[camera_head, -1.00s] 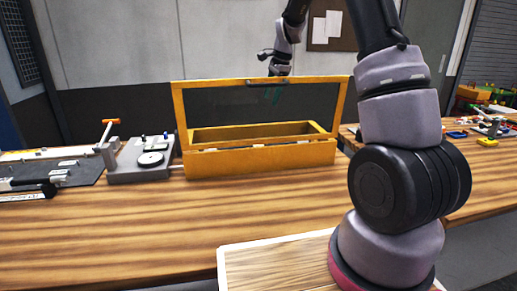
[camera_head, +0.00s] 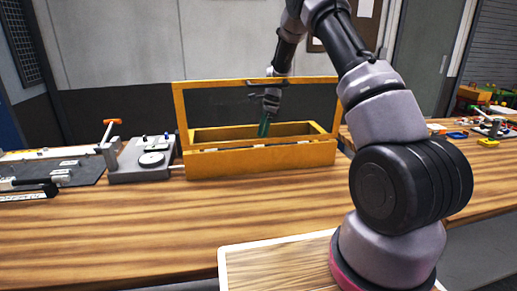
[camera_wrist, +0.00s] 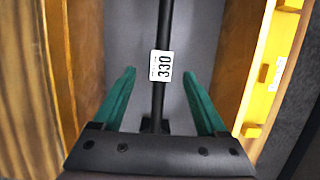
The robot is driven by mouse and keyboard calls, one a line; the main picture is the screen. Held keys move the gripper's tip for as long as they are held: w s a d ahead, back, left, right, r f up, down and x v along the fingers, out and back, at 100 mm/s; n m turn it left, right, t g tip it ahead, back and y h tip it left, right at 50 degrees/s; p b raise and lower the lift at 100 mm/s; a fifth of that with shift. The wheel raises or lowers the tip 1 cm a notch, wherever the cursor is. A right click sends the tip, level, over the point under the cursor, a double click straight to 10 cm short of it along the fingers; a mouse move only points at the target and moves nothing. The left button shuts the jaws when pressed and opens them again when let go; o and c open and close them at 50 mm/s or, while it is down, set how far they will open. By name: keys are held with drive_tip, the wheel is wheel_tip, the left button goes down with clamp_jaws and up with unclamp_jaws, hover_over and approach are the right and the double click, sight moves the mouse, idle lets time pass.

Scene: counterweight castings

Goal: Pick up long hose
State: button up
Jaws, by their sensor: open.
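The long hose (camera_wrist: 161,100) is a thin black rod-like piece with a white label reading 330 (camera_wrist: 161,66). In the wrist view it runs lengthwise inside the wooden box, between my open fingers and apart from both. My gripper (camera_wrist: 162,90) has green fingers and is empty. In the head view my gripper (camera_head: 264,127) points down into the yellow box (camera_head: 262,159), whose front wall hides the hose. The box's framed lid (camera_head: 178,112) with a dark panel stands raised.
A grey fixture (camera_head: 140,165) with a dial and an orange-topped handle stands left of the box. A dark board (camera_head: 75,172) with labelled parts lies farther left. The wooden table (camera_head: 130,225) is clear in front. Small coloured parts lie at the far right.

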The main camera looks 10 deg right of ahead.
drive_tip(key=x, duration=0.4)
drive_tip(key=shift+w+r, duration=0.1)
clamp_jaws()
drive_tip(key=shift+r, duration=0.1)
